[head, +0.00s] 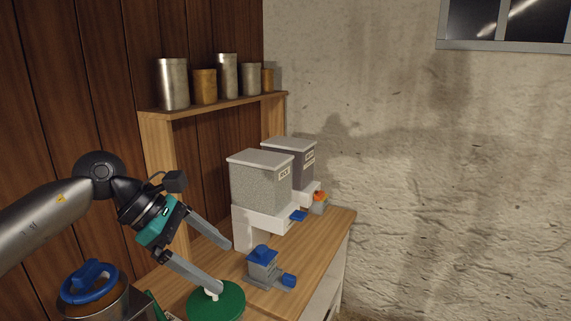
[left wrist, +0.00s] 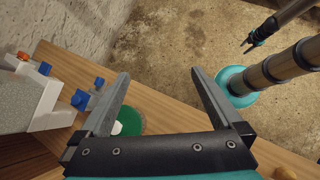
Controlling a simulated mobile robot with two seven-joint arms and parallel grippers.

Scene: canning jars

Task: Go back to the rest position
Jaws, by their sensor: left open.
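My left gripper (head: 223,268) is open, with nothing between its fingers. It hangs above the wooden counter (head: 331,232), its fingers reaching right and down over the front part. The left wrist view also shows its two fingers (left wrist: 161,76) spread apart. A green disc with a white knob (head: 228,304) lies on the counter just below the lower fingertip; in the left wrist view its green edge (left wrist: 131,121) is partly hidden by the left finger. A small dark end with a teal part (left wrist: 254,42) at the upper right seems to be my right gripper; its fingers are too small to judge.
A grey device with blue parts (head: 262,266) stands right of my left gripper. Two dispensers, the front one grey (head: 260,183), stand behind it. A container with a blue ring top (head: 90,284) is at lower left. A shelf (head: 215,107) holds several tins. Open floor (left wrist: 185,40) lies beyond the counter.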

